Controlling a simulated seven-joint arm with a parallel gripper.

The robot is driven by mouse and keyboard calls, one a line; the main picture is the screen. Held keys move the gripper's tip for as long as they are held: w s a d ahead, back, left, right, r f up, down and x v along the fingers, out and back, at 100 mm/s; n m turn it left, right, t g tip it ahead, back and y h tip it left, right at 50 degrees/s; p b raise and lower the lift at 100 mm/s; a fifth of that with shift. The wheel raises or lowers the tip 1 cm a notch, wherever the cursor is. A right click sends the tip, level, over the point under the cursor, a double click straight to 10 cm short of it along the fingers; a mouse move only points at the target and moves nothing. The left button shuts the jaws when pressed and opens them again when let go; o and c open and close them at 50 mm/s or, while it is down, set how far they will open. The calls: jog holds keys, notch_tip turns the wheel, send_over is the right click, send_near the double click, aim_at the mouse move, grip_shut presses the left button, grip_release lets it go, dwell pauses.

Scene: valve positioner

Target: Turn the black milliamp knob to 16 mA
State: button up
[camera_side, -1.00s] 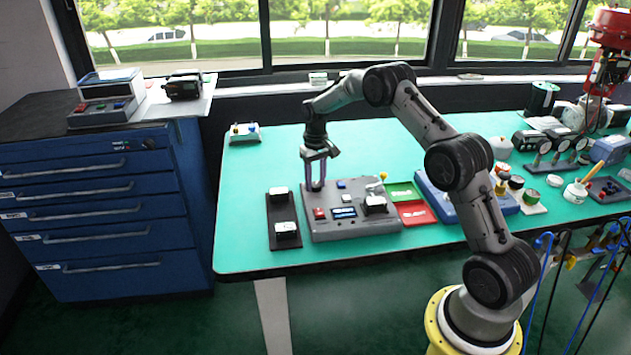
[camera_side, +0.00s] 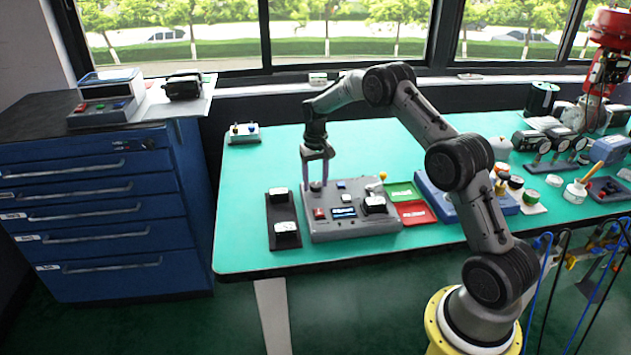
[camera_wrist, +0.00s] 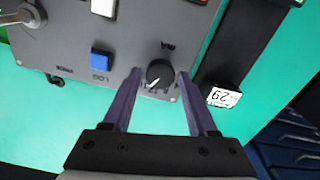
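The black milliamp knob (camera_wrist: 160,73) sits on the grey panel of the positioner box (camera_side: 345,226), under an "mA" label in the wrist view. Its white pointer is toward the lower left of that picture. My gripper (camera_wrist: 159,75) points down over the knob, with one purple finger on each side. Narrow gaps show between fingers and knob, so the gripper looks open and not closed on it. In the side view my gripper (camera_side: 316,183) is at the back left corner of the box; the knob is mostly hidden there by the fingers.
A blue button (camera_wrist: 101,59) lies beside the knob on the panel. A black strip with small displays (camera_side: 283,213) stands close along the box's left side. A yellow-tipped lever (camera_side: 382,177) rises at the back right. Green and red cards (camera_side: 411,213) lie to the right.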

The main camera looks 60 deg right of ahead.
aim_at(316, 184)
jog(key=shift+o, duration=0.8)
notch_tip(316, 184, up, 14)
jog(key=shift+f, duration=0.1)
